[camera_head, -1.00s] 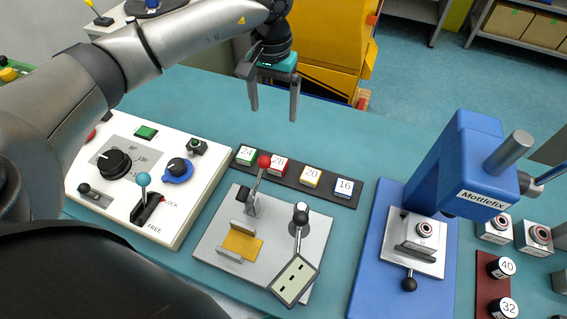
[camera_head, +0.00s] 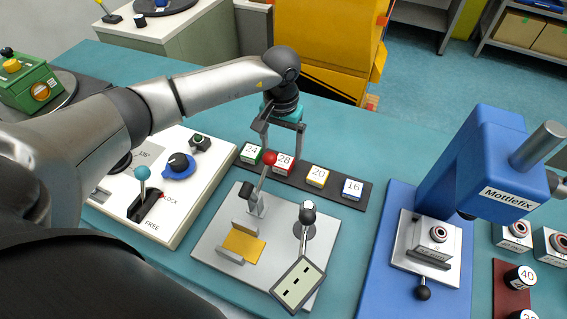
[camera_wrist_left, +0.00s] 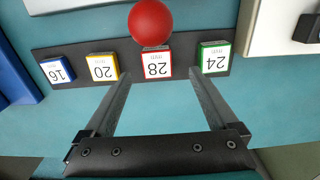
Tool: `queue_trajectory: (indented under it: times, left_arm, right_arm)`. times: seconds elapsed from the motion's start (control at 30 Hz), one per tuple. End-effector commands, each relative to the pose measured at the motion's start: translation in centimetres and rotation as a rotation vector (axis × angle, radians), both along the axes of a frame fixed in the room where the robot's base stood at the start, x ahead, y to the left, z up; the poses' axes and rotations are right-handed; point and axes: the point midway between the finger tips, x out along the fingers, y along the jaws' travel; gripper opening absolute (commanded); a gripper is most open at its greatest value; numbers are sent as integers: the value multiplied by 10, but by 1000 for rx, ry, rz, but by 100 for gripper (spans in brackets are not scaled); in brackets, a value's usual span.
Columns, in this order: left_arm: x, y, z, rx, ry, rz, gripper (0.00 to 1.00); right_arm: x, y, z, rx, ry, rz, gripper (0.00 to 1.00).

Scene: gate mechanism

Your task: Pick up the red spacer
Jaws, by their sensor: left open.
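The red spacer, a small block with a white top marked 28 (camera_head: 286,160), sits in the dark rack between the green 24 and yellow 20 blocks. It also shows in the left wrist view (camera_wrist_left: 156,66), upside down. My left gripper (camera_head: 281,150) is open and empty, pointing down over the rack at the red spacer. In the wrist view its fingertips (camera_wrist_left: 160,77) lie towards either side of the spacer, apart from it. How far above it they are is hard to tell. My right gripper is not in view.
The lever's red ball (camera_head: 270,158) stands close in front of the red spacer and partly overlaps it. The green block (camera_head: 251,153), yellow block (camera_head: 317,176) and blue block (camera_head: 352,189) share the rack. A blue press (camera_head: 470,170) stands at right. A white control panel (camera_head: 190,195) lies at left.

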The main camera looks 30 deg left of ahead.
Motion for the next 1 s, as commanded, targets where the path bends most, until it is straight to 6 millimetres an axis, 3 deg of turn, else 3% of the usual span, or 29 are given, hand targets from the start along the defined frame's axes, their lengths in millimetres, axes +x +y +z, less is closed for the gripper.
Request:
queue_trajectory:
  times: [0.4, 0.7, 1.0]
  left_arm:
    - [1, -5, -49, -1, 1, 1, 92]
    - [2, -5, -53, -1, -1, -1, 92]
    - [2, -4, -53, -1, -1, 0, 60]
  right_arm:
    - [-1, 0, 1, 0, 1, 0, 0]
    - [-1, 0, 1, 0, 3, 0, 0]
    - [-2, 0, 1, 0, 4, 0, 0]
